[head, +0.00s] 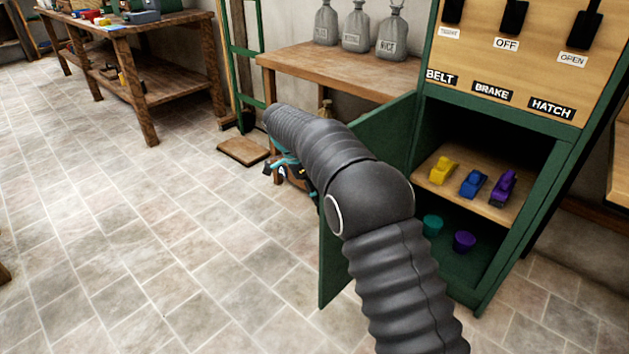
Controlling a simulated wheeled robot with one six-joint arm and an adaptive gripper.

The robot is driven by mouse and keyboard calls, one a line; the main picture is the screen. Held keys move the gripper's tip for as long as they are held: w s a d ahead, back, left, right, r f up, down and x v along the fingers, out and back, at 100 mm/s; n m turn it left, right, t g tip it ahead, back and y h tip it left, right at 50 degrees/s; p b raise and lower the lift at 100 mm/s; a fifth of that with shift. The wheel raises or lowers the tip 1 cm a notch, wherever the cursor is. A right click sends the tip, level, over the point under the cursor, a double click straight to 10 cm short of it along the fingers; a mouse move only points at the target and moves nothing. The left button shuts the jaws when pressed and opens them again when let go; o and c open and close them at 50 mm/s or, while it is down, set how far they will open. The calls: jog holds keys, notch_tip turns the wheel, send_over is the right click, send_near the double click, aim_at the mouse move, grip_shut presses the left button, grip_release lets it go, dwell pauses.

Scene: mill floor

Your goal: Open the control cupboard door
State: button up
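The green control cupboard (547,127) stands at the right, below a wooden panel with levers. Its door (337,262) is swung wide open to the left, and the inside shows. My dark, ribbed arm crosses in front of the door and hides much of it. My gripper (277,168) is at the far end of the arm, left of the door, partly hidden behind the arm. Whether it touches the door, and whether its fingers are open or shut, I cannot tell.
Inside the cupboard, a shelf (462,200) holds yellow, blue and purple toy-like objects; teal and purple cups stand below. The lever panel (515,60) reads BELT, BRAKE, HATCH. A wooden table (330,72) with grey sacks stands behind. A workbench (135,75) is at the back left. The tiled floor at left is clear.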

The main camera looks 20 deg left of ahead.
jog(key=v, duration=1.1)
jog(key=shift+r, duration=0.3)
